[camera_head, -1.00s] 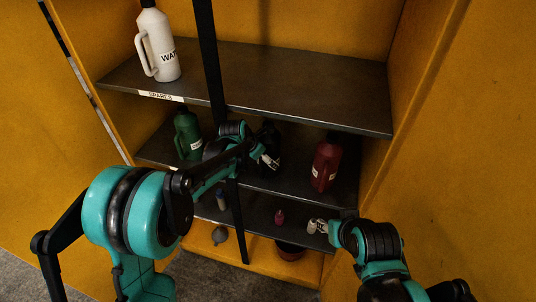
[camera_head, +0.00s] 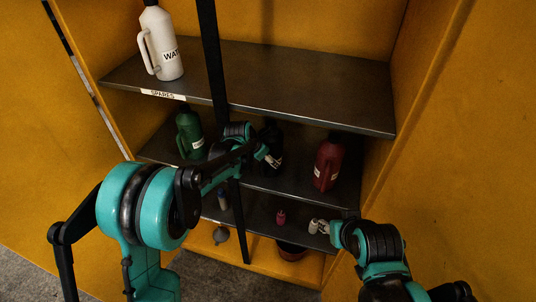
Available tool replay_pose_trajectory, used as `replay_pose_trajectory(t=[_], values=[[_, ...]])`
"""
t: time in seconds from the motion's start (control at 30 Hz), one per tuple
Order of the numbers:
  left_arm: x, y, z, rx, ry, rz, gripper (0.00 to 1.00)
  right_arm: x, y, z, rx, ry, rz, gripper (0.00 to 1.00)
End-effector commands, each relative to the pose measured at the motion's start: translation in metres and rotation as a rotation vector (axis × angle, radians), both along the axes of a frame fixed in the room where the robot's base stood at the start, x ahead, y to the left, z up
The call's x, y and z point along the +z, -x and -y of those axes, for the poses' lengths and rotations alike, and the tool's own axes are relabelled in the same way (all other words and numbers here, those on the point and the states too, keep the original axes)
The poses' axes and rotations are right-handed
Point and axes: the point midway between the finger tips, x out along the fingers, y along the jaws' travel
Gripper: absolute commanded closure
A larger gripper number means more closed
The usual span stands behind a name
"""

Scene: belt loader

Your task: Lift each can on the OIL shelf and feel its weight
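On the middle shelf (camera_head: 308,190) stand a green can (camera_head: 189,130), a black can (camera_head: 275,140) and a red can (camera_head: 328,165), all with white labels. I see no OIL label; my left arm crosses part of the shelf's front. My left gripper (camera_head: 263,153) is at the black can's left front and partly covers it. Its fingers are too small and dark to tell whether they are open or touching the can. My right gripper (camera_head: 318,227) is lower, in front of the lower shelf and away from the cans; its finger state is unclear.
A white can (camera_head: 161,45) lettered "WAT" stands on the upper shelf (camera_head: 300,85), tagged SPARES. Small bottles, including a red one (camera_head: 281,217), stand on the lower shelf. A dark bowl (camera_head: 291,251) is at the bottom.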

Motion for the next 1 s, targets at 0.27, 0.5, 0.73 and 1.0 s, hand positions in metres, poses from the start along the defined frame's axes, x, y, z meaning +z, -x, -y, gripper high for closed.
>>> replay_pose_trajectory(t=[0.27,0.5,0.73,1.0], values=[[0.018,0.000,0.000,0.000,0.000,0.000,0.86,0.005,0.000,0.000,0.000,0.000,0.000,0.60],[0.036,0.007,-0.005,0.001,0.000,0.000,0.86,0.010,0.000,0.000,0.000,0.000,0.000,0.60],[0.036,0.042,-0.030,0.004,0.000,0.000,0.86,0.012,0.000,0.000,0.000,0.000,0.000,0.60],[0.036,0.102,-0.071,0.003,0.001,0.000,0.86,0.017,0.000,0.000,0.000,0.000,0.000,0.60]])
